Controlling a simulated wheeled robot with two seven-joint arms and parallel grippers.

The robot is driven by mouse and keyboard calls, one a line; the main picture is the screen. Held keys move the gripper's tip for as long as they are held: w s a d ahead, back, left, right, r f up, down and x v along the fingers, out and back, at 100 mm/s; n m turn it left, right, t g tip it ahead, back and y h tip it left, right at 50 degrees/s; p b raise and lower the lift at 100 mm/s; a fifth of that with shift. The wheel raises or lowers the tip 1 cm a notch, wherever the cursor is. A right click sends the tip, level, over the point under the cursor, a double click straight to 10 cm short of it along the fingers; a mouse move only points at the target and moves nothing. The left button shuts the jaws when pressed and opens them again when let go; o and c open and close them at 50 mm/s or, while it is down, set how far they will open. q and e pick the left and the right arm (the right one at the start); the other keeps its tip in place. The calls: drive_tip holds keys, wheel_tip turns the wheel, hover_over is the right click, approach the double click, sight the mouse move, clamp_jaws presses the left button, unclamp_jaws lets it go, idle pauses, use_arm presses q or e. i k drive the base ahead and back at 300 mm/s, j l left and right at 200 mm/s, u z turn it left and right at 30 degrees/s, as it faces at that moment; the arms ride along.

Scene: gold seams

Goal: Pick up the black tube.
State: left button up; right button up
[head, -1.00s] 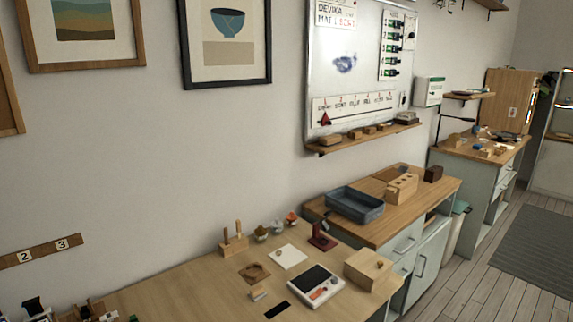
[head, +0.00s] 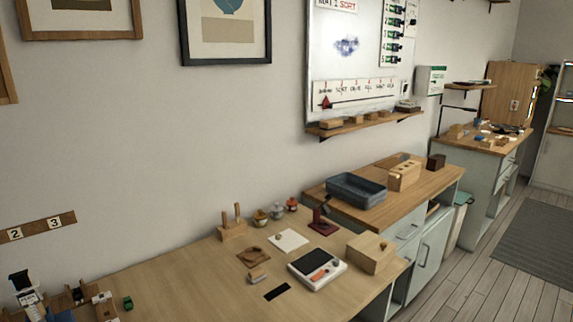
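I cannot make out a black tube for certain in the head view. A small flat black strip (head: 277,292) lies on the wooden table near its front, left of the white device with a dark top. Several small items stand at the lower left corner, among them a black-and-white upright thing (head: 24,289) and a small green block (head: 128,303); they are too small to tell apart well.
The wooden table (head: 185,281) has bare room at its left middle. On it are a white device (head: 317,269), a wooden box (head: 370,254), a white square (head: 288,240) and a dark red stand (head: 323,222). A blue-grey tray (head: 356,190) sits on the counter behind.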

sight(30, 298)
drive_tip(key=u, duration=1.5)
drive_tip(key=l+u, duration=0.6)
drive_tip(key=k+j, duration=0.05)
drive_tip(key=j, duration=0.05)
